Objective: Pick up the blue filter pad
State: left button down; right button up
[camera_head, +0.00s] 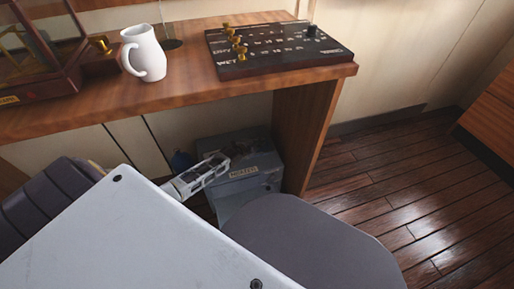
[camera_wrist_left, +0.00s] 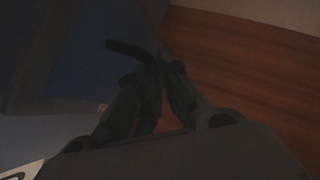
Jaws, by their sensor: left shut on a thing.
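My left gripper (camera_head: 222,161) reaches in under the wooden counter, in front of a grey-blue box with a yellowish label (camera_head: 255,172). In the left wrist view the fingers (camera_wrist_left: 155,72) are closed on a thin, dark, slightly bent strip (camera_wrist_left: 127,48). It looks like the blue filter pad seen edge-on, but the dim light hides its colour. The pad cannot be made out in the head view. A small dark blue rounded thing (camera_head: 181,161) shows behind the gripper; I cannot tell what it is. My right gripper is not in view.
The wooden counter (camera_head: 200,98) overhangs the box, with its side panel (camera_head: 305,130) close to the right. On it stand a white jug (camera_head: 148,55), a black panel with brass knobs (camera_head: 280,48) and a glass case (camera_head: 35,50). The plank floor (camera_head: 400,190) at right is clear.

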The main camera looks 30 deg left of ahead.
pick_arm(q)
jog(key=shift+r, duration=0.2)
jog(key=shift+r+p, duration=0.85)
jog(key=shift+r, duration=0.25)
notch_tip(320, 180, up, 7)
jog(key=p, duration=0.3)
jog(key=shift+r+p, duration=0.2)
jog(key=shift+p, duration=0.15)
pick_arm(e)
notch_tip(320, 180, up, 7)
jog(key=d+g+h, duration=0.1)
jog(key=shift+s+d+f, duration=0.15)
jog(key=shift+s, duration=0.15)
pick_arm(q)
jog(key=shift+s+d, duration=0.1)
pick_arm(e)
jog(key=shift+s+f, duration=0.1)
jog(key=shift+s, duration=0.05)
